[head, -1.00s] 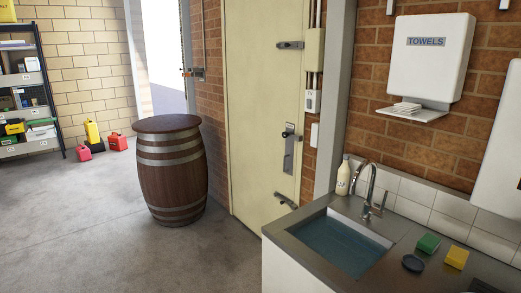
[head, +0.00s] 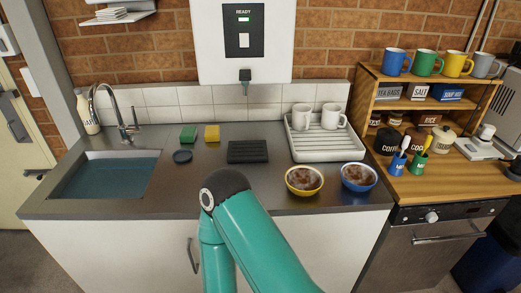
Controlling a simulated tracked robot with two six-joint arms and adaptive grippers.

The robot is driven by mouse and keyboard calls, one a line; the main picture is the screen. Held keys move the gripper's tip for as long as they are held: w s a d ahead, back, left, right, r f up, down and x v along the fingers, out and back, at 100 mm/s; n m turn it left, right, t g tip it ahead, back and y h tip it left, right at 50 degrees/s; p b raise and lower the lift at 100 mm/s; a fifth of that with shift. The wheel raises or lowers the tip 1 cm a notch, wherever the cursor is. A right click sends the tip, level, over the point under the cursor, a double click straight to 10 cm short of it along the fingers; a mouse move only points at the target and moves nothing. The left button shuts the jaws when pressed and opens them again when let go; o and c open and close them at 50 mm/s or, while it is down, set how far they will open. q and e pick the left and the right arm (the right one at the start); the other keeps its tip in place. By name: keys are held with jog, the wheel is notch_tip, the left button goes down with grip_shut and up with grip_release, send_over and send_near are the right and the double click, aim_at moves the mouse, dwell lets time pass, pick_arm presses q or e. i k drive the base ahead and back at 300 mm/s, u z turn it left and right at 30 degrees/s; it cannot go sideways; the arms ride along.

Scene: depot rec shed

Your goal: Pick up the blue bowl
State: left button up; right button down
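The blue bowl (head: 346,184) stands upright near the front edge of the steel counter in the head view, just right of a yellow bowl (head: 290,187). Both bowls hold something brown. The two bowls are close together with a small gap. A teal arm of mine rises from the bottom centre to a dark joint left of the yellow bowl. Neither of my grippers shows in the view, so what they hold cannot be seen.
A white drying rack (head: 310,150) with two white mugs stands behind the bowls. A black ribbed mat (head: 248,152), sponges and a sink (head: 105,177) lie to the left. A wooden shelf unit (head: 430,187) with mugs and jars stands close on the right.

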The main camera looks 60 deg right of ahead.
aim_at(357, 177)
jog(key=u, duration=0.85)
jog(key=i, duration=0.2)
jog(key=z, duration=3.25)
jog(key=k, duration=0.55)
jog(key=z, duration=0.25)
jog(key=i, duration=0.55)
jog(key=u, duration=0.2)
jog(key=k, duration=0.5)
jog(key=z, duration=0.2)
jog(key=i, duration=0.25)
jog(key=u, duration=0.05)
